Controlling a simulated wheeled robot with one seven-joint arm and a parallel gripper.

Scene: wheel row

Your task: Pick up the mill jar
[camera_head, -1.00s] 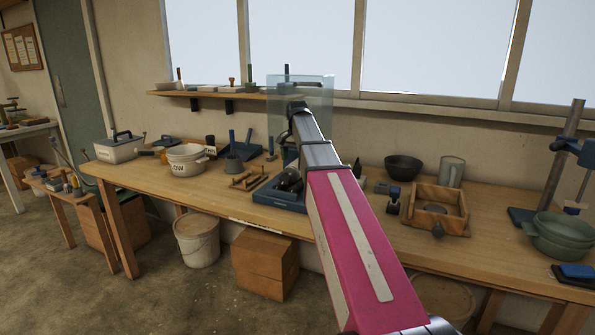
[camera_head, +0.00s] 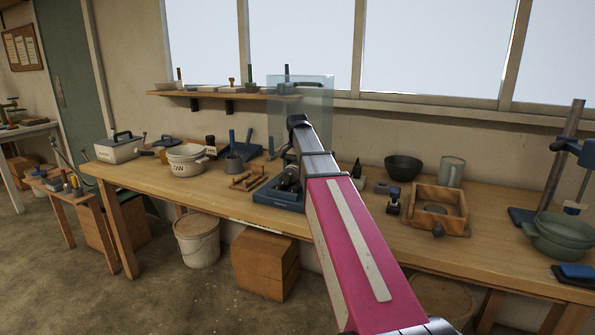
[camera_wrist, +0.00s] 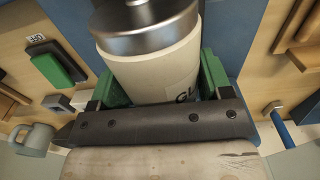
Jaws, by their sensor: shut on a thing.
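The jar (camera_wrist: 155,75) in the wrist view is cream-coloured, with a shiny metal lid (camera_wrist: 145,22) and dark letters, partly hidden, on its side. I take it as the mill jar. My gripper (camera_wrist: 163,84) is shut on it, with a green finger on each side of the body. The dark crossbar of the gripper hides the jar's lower part. In the head view my arm covers most of the gripper, and I cannot make out the jar there. I cannot tell whether the jar is clear of the surface below it.
A blue tray (camera_head: 268,195) with dark items lies by my arm on the long bench (camera_head: 135,178). A wooden box (camera_head: 450,220), a dark bowl (camera_head: 403,166) and a grey mug (camera_head: 450,171) stand to the right.

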